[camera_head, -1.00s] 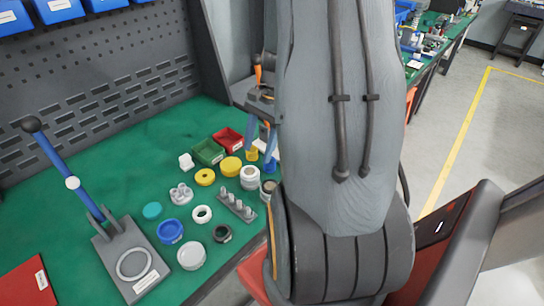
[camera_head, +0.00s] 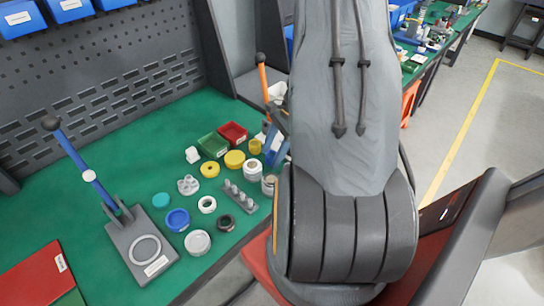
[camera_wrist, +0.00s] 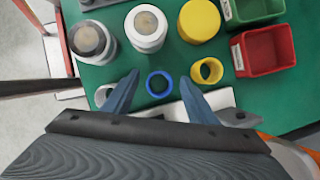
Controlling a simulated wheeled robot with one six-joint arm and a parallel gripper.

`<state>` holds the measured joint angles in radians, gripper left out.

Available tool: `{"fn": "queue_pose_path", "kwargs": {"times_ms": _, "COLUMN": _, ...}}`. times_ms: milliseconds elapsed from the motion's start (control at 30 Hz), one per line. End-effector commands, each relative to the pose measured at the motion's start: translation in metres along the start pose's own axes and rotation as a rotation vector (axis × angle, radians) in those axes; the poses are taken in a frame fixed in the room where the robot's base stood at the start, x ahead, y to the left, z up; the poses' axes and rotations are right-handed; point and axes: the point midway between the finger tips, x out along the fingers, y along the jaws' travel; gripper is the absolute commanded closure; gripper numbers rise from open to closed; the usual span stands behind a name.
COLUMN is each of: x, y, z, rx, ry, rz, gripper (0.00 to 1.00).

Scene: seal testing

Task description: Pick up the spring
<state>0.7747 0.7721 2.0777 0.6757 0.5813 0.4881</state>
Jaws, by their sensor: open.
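I cannot pick out a coiled spring for certain in either view. My gripper (camera_wrist: 158,81) is open in the wrist view, its two blue fingers apart above the bench. A small blue ring-shaped part (camera_wrist: 159,84) shows between the fingertips, and I see no contact; I cannot tell whether it is a spring. A yellow hollow ring (camera_wrist: 207,71) is just right of the right finger; it also shows in the head view (camera_head: 255,146). In the head view my gripper (camera_head: 275,148) is partly hidden by my arm.
White (camera_wrist: 146,28), grey (camera_wrist: 93,42) and yellow (camera_wrist: 199,20) cylinders stand close by. Red (camera_head: 233,134) and green (camera_head: 212,146) bins sit behind. A lever press (camera_head: 142,245) and several loose rings are left. A peg rack (camera_head: 240,197) is near the front edge.

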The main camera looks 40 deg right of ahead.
Motion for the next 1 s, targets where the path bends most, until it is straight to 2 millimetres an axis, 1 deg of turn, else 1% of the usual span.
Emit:
{"fn": "queue_pose_path", "kwargs": {"times_ms": 100, "x": 0.0075, "y": 0.0006, "z": 0.0001, "rx": 0.0, "ry": 0.0, "rz": 0.001, "gripper": 0.48}}
{"fn": "queue_pose_path", "kwargs": {"times_ms": 367, "x": 0.009, "y": 0.0001, "z": -0.0003, "rx": 0.0, "ry": 0.001, "rz": 0.0, "gripper": 0.48}}
{"fn": "queue_pose_path", "kwargs": {"times_ms": 600, "x": 0.0088, "y": 0.0002, "z": -0.0002, "rx": 0.0, "ry": 0.001, "rz": 0.0, "gripper": 0.88}}
{"fn": "queue_pose_path", "kwargs": {"times_ms": 633, "x": 0.0088, "y": 0.0002, "z": -0.0002, "rx": 0.0, "ry": 0.001, "rz": 0.0, "gripper": 0.93}}
{"fn": "queue_pose_path", "kwargs": {"times_ms": 867, "x": 0.0085, "y": 0.0001, "z": -0.0001, "rx": 0.0, "ry": 0.001, "rz": 0.0, "gripper": 0.93}}
{"fn": "queue_pose_path", "kwargs": {"times_ms": 1000, "x": 0.0051, "y": -0.0002, "z": 0.0012, "rx": 0.0, "ry": 0.001, "rz": 0.0, "gripper": 0.93}}
